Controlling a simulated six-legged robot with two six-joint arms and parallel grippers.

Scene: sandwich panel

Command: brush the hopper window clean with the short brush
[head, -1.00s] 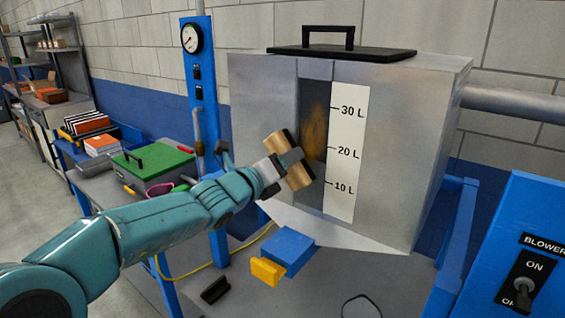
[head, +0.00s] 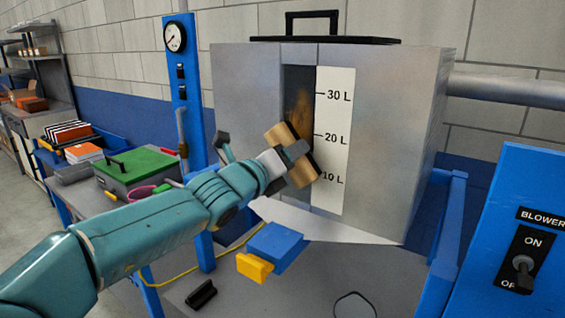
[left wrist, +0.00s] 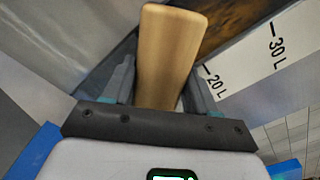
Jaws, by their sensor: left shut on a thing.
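The short brush (head: 303,173), a wooden block with a dark edge, is in my left gripper (head: 291,154). The gripper is shut on it, and its wooden body also shows between the fingers in the left wrist view (left wrist: 167,60). The hopper window (head: 299,80) is a dark upright strip with a brown smear (head: 301,104) in its upper half. The brush is tilted in front of the window's lower half, around the 10 to 20 L marks, and hides part of it. I cannot tell whether it touches the window. My right gripper is not in view.
The grey hopper (head: 392,130) has a black lid (head: 325,40). A blue slide with a yellow handle (head: 255,267) sticks out below it. A black block (head: 201,294) lies on the table. The blower switch panel (head: 500,230) stands at right, a green-lidded box (head: 143,167) at left.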

